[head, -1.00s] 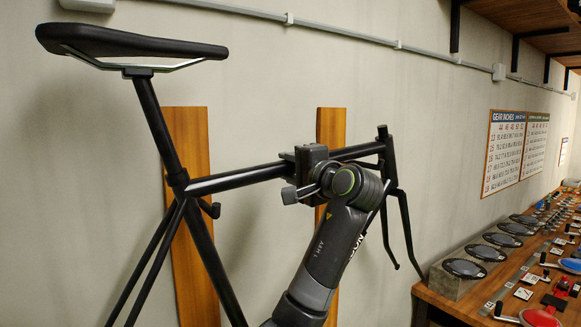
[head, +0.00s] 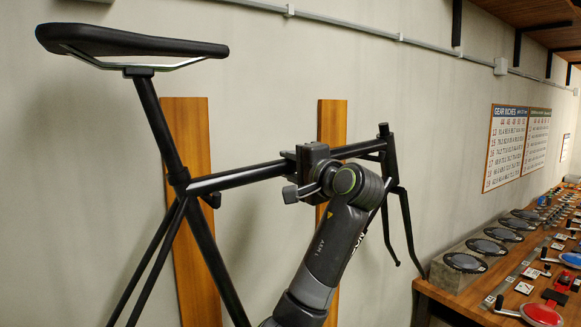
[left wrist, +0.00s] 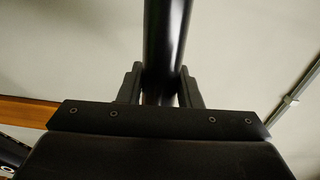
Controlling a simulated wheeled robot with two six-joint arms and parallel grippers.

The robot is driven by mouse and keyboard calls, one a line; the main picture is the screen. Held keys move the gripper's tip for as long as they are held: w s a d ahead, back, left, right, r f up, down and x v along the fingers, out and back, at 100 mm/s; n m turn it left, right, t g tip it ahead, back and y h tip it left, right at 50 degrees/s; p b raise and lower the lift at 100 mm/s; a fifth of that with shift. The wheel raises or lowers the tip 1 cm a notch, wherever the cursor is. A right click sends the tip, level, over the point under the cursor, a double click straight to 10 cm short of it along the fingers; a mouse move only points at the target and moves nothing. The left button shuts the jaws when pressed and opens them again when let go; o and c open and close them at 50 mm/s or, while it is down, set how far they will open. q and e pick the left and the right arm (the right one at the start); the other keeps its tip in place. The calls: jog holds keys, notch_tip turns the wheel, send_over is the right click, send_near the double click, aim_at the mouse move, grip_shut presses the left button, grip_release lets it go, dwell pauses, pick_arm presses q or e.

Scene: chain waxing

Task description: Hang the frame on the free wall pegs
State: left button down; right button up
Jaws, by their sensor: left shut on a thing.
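The black bike frame (head: 240,177), with saddle (head: 130,43) and fork (head: 402,215), is held up in front of the wall. My left gripper (head: 312,165) is shut on its top tube, which also shows between the fingers in the left wrist view (left wrist: 166,45). Two upright wooden boards (head: 190,220) and (head: 331,124) are on the wall behind the frame. A small dark part (head: 211,200) shows at the left board near the seat tube; I cannot tell whether it is a peg. The right gripper is not in view.
A wooden workbench (head: 440,292) with pedals, tools and small parts runs along the right, close to the fork's lower end. Charts (head: 506,145) hang above it. A conduit (head: 350,29) crosses the upper wall. Shelves (head: 530,12) stand out at the top right.

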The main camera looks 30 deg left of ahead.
pick_arm(q)
jog(key=shift+r, duration=0.25)
jog(key=c, duration=1.2)
grip_release()
jog(key=shift+s, duration=0.1)
jog(key=shift+o, duration=1.3)
jog(key=shift+s+d, duration=0.2)
jog(key=shift+w+f, duration=0.15)
jog(key=shift+f, duration=0.15)
jog(key=v, duration=0.3)
jog(key=shift+d+r+b, duration=0.15)
jog(key=shift+d+b, duration=0.1)
jog(key=shift+b, duration=0.15)
jog(key=b+v, duration=0.1)
jog(key=v, duration=0.5)
jog(key=shift+s+d, duration=0.2)
jog(key=shift+s, duration=0.05)
jog(key=shift+a, duration=0.1)
